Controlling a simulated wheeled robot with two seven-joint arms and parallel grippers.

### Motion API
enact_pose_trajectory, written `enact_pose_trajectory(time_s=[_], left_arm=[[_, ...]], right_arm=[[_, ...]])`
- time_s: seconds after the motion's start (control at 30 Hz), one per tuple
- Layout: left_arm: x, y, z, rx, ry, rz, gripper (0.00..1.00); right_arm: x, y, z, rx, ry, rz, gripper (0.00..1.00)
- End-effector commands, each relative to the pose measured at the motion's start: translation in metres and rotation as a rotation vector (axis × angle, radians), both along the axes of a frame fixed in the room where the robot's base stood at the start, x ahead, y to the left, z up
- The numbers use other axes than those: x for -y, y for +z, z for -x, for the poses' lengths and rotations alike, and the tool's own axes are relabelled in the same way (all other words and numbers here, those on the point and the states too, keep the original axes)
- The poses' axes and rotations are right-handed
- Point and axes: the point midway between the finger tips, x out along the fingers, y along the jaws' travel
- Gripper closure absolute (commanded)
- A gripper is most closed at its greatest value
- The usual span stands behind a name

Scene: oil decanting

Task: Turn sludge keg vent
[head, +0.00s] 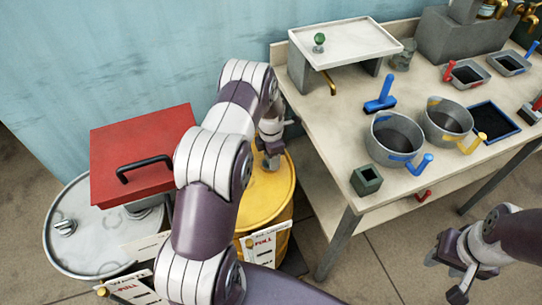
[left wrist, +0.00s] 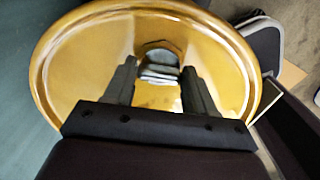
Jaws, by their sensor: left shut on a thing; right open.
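A yellow keg (head: 268,203) stands on the floor between the red box and the bench, partly hidden by my left arm. My left gripper (head: 271,160) points down at its top. In the left wrist view the round keg top (left wrist: 85,65) fills much of the picture. A grey vent (left wrist: 160,70) shows between the fingers of my left gripper (left wrist: 158,80), which is shut on it. In the head view the vent is hidden. My right gripper (head: 452,280) is open and empty at the lower right, beside the bench.
A pale grey keg (head: 85,250) stands at left, with a red box (head: 135,155) with a black handle over it. The bench (head: 335,130) holds a white tray (head: 335,42), two metal pots (head: 395,140) (head: 447,122) and a blue-handled tool (head: 380,95). Its near leg stands close to the yellow keg.

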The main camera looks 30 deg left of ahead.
Motion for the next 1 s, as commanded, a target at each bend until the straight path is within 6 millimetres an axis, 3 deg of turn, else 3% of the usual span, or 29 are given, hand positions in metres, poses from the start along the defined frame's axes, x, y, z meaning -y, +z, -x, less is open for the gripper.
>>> enact_pose_trajectory(time_s=[0.47,0.5,0.57,0.87,1.0], left_arm=[[-0.001,0.003,-0.004,0.011,0.014,-0.002,0.75],[-0.001,0.003,-0.004,0.011,0.014,-0.002,0.38],[-0.001,0.003,-0.003,0.01,0.014,-0.002,0.19],[-0.001,0.003,-0.002,0.005,0.013,-0.001,0.19],[-0.001,0.023,-0.002,0.008,0.012,-0.002,0.19]], right_arm=[[0.0,0.0,0.0,0.0,0.0,0.0,0.57],[0.0,0.0,0.0,0.0,0.0,0.0,0.57],[0.0,0.0,0.0,0.0,0.0,0.0,0.57],[0.0,0.0,0.0,0.0,0.0,0.0,0.57],[0.0,-0.002,0.0,0.0,0.0,0.0,0.57]])
